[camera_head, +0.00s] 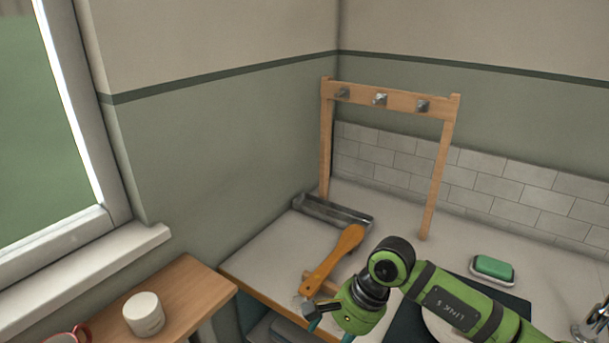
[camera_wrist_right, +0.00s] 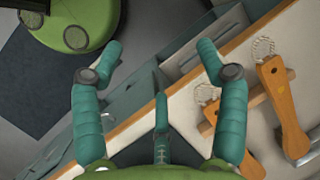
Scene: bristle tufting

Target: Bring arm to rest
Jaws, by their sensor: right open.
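My right gripper (camera_head: 330,330) hangs over the front edge of the counter in the head view, its arm coming in from the right. In the right wrist view its teal fingers (camera_wrist_right: 158,50) are spread, with nothing between them. A wooden brush-like tool (camera_head: 338,255) lies on the counter just beyond the gripper. In the right wrist view, a wooden piece with a pale looped tuft (camera_wrist_right: 285,100) lies right of the fingers. A second wooden piece (camera_wrist_right: 235,145) with a similar tuft is partly hidden by the right finger. My left gripper is not in view.
A wooden rack (camera_head: 440,160) with three pegs stands on the counter (camera_head: 255,262). A metal tray (camera_head: 330,211) lies by its left leg. Green soap (camera_head: 492,266) sits in a dish at right. A white jar (camera_head: 143,313) stands on a separate wooden table (camera_head: 185,282).

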